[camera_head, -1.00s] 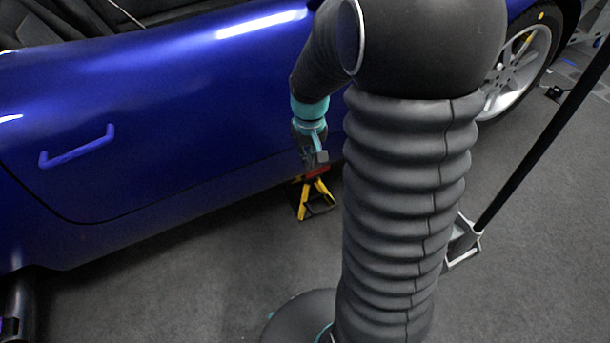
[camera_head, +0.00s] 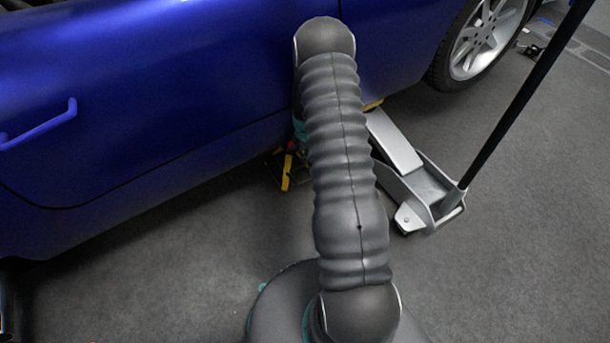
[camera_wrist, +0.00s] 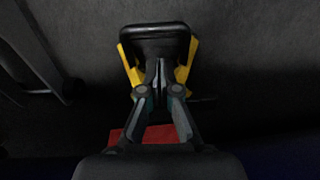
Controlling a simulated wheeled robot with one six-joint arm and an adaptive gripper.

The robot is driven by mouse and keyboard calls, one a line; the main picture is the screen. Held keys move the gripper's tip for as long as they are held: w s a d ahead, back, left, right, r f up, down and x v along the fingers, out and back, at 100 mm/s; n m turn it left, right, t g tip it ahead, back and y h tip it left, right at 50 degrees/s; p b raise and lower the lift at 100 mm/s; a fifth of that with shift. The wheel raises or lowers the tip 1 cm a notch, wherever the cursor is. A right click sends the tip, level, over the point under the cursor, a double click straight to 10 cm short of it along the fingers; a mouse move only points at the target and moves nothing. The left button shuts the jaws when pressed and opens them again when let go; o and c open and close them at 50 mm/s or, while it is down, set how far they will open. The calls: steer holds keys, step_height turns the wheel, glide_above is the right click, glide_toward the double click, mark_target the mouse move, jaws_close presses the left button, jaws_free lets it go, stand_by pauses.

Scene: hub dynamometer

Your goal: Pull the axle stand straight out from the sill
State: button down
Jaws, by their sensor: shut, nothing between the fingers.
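The axle stand (camera_head: 286,172), with yellow legs, stands on the floor by the sill (camera_head: 190,157) of the blue car. My arm hides part of it in the head view. In the wrist view the stand (camera_wrist: 131,66) shows yellow legs on both sides of my fingers and a black rounded frame above them. My gripper (camera_wrist: 161,64) is shut and empty, its tips together between the yellow legs as seen there. Whether the fingers touch the stand I cannot tell. In the head view my arm hides most of the gripper.
A silver floor jack (camera_head: 425,185) with a long black handle (camera_head: 525,95) stands right of my arm, close to it in the picture. A car wheel (camera_head: 485,40) is at the upper right. A red patch (camera_wrist: 150,134) shows behind my fingers. Grey floor left of my base is clear.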

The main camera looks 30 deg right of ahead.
mark_target(295, 163)
steer(key=f, duration=1)
steer(key=shift+w+d+f+b, duration=0.15)
steer(key=shift+w+f+b, duration=0.2)
steer(key=shift+b, duration=0.05)
steer(key=shift+s, duration=0.1)
